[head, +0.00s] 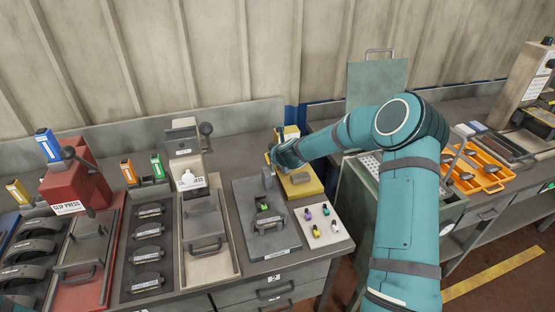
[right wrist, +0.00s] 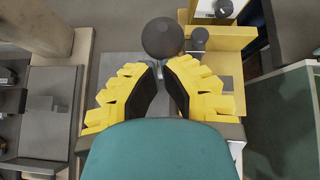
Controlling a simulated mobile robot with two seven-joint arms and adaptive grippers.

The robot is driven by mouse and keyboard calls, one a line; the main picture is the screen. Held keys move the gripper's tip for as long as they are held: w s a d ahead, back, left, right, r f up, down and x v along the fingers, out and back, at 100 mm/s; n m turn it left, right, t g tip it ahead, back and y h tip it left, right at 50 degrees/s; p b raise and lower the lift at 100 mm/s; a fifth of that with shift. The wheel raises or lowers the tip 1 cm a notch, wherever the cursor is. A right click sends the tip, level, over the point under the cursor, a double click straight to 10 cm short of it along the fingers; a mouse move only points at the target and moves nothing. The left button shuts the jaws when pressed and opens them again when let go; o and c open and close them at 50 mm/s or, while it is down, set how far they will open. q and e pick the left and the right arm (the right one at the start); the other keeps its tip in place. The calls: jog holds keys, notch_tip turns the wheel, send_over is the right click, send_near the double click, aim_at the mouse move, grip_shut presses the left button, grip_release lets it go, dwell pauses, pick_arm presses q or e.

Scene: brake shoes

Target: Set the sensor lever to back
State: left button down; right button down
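My right gripper (head: 275,156) reaches in from the right over the yellow fixture (head: 304,186) at the back of the bench. In the right wrist view its two yellow fingers (right wrist: 161,68) have dark pads, and their tips are close together with a narrow gap. A black ball knob (right wrist: 163,38), apparently the lever's, sits right at the fingertips. Whether the fingers touch its stem is unclear. The gripper hides this knob in the head view. The yellow fixture (right wrist: 232,38) also shows in the right wrist view, with a smaller dark knob (right wrist: 199,38). My left gripper is out of view.
A grey plate (head: 284,243) with a handled part lies in front of the fixture. A white card (head: 335,232) with several small coloured pieces is beside it. A red press (head: 75,190) stands at left. An orange tray (head: 484,186) is at right.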

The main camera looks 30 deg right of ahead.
jog(key=shift+w+d+r, duration=0.1)
jog(key=shift+w+r, duration=0.05)
jog(key=shift+w, duration=0.3)
jog(key=shift+w+d+r, duration=0.1)
jog(key=shift+w+r, duration=0.05)
jog(key=shift+w, duration=0.25)
jog(key=shift+r, duration=0.1)
